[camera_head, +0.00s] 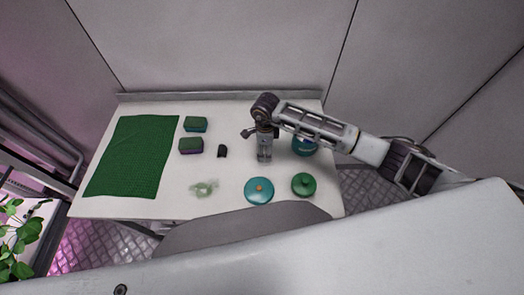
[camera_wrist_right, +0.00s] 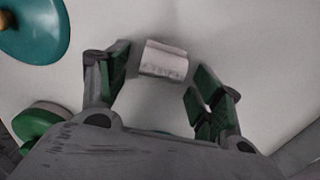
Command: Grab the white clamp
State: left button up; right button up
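A small whitish, rounded block that looks like the white clamp (camera_wrist_right: 164,58) lies on the pale table top in the right wrist view. My right gripper (camera_wrist_right: 158,72) is open, with its green-padded fingers apart on either side of the clamp. I see a gap to each finger, and I cannot tell the height between them. In the head view my right gripper (camera_head: 264,157) hangs down over the middle of the table, and I cannot make out the clamp there. My left gripper is not in view.
A teal lid (camera_head: 259,190) and a green lid (camera_head: 303,184) lie near the front edge. A teal pot (camera_head: 304,147) is partly behind my right arm. Two sponges (camera_head: 195,125) (camera_head: 191,146), a small black item (camera_head: 222,151) and a green mat (camera_head: 134,158) lie to the left.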

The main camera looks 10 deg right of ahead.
aim_at(265, 149)
jog(key=c, duration=0.7)
jog(key=shift+c, duration=0.2)
jog(key=shift+r, duration=0.1)
notch_tip(265, 149, up, 10)
jog(key=b, duration=0.1)
jog(key=shift+b, duration=0.35)
jog(key=shift+w, duration=0.15)
